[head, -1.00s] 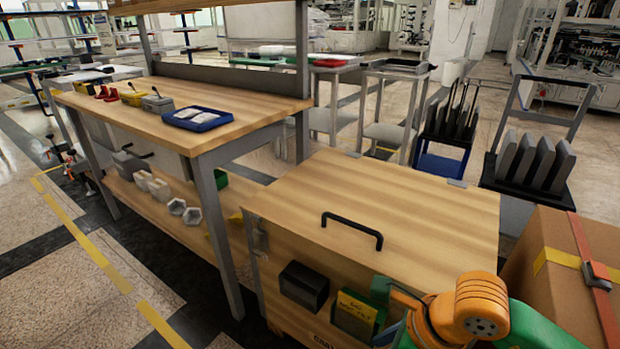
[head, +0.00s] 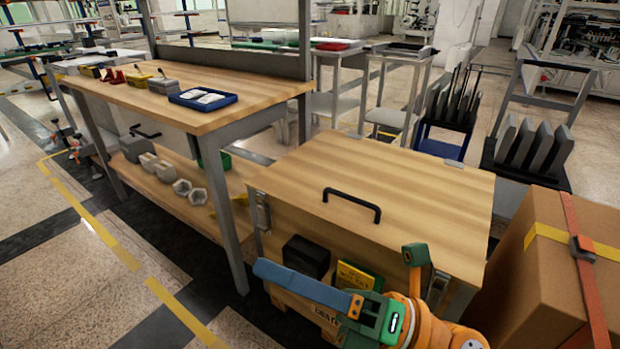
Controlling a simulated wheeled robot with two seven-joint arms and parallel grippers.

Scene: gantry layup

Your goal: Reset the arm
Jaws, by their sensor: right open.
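My right gripper (head: 342,268) shows at the bottom centre of the head view, with orange and green parts and a long blue-grey piece pointing left. It is open, and I see nothing held in it. It is in front of the wooden chest (head: 395,185), which has a black handle (head: 352,204) on its closed lid. Part of the chest's front is hidden behind my right arm. My left gripper is not in view.
A wooden workbench (head: 250,98) at left holds a blue tray (head: 203,98) and small tools. A strapped cardboard box (head: 545,270) stands close at right. A black rack (head: 532,150) stands behind it. The floor at lower left is clear.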

